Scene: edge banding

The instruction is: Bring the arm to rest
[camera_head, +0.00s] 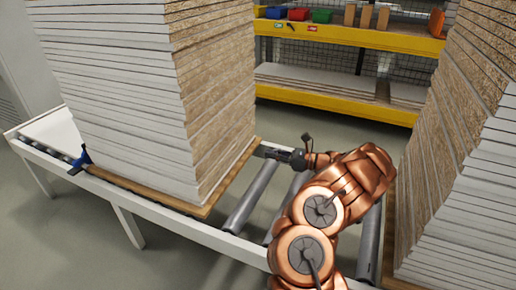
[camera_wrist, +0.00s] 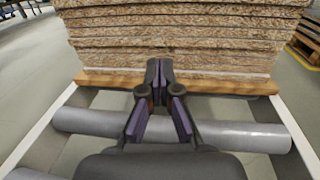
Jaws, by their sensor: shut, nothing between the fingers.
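My copper-coloured arm (camera_head: 318,212) reaches over the roller conveyor in the head view. My gripper (camera_head: 262,152) is at its far end, beside the right lower corner of the left board stack (camera_head: 140,100). In the wrist view my gripper (camera_wrist: 160,68) is shut and empty, its dark fingers together. The fingertips point at the lower part of the board stack (camera_wrist: 180,40), just above the edge of its wooden base board (camera_wrist: 235,86). I cannot tell whether the tips touch the stack.
Grey rollers (camera_head: 250,198) lie bare below my arm, inside the conveyor's white frame (camera_head: 215,238). A second tall board stack (camera_head: 455,150) stands close on the right. A yellow shelf (camera_head: 345,37) with coloured bins is behind. A blue clamp-like part (camera_head: 80,160) sits on the frame's left.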

